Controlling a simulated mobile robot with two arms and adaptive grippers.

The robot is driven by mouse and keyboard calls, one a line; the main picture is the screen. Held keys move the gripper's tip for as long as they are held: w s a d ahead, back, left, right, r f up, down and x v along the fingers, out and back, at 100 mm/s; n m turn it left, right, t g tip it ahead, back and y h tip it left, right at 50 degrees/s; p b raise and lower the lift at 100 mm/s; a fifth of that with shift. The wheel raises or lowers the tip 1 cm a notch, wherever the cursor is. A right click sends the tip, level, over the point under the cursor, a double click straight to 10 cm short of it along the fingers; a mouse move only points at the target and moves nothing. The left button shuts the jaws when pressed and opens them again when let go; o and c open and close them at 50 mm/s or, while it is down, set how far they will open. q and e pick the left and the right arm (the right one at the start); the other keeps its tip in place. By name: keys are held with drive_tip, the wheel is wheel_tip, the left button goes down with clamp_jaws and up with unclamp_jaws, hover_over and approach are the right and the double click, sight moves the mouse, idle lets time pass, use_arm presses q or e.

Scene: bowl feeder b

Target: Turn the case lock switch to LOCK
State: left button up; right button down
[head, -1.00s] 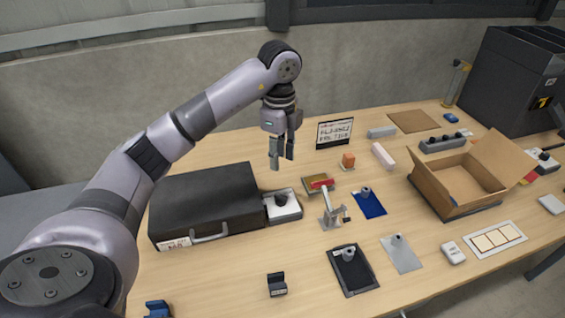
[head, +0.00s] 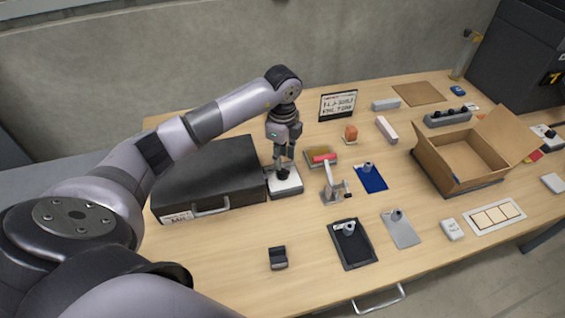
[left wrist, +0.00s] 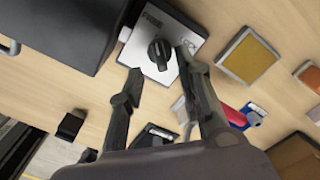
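The case lock switch is a pale square box (head: 287,186) with a black rotary knob (left wrist: 159,50) on top. It stands on the table against the right side of the black case (head: 207,172). My left gripper (head: 285,160) points down just above the knob. In the left wrist view its two fingers (left wrist: 158,74) are spread apart, with the knob beyond and between their tips. My right gripper is not in view.
A small stand with a red handle (head: 326,158) is close to the right of the switch box. A blue mat (head: 371,178), dark mat (head: 352,243) and open cardboard box (head: 459,165) lie farther right.

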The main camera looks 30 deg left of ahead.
sight(283, 169)
use_arm(q)
drive_tip(key=shift+f, duration=2.2)
clamp_jaws()
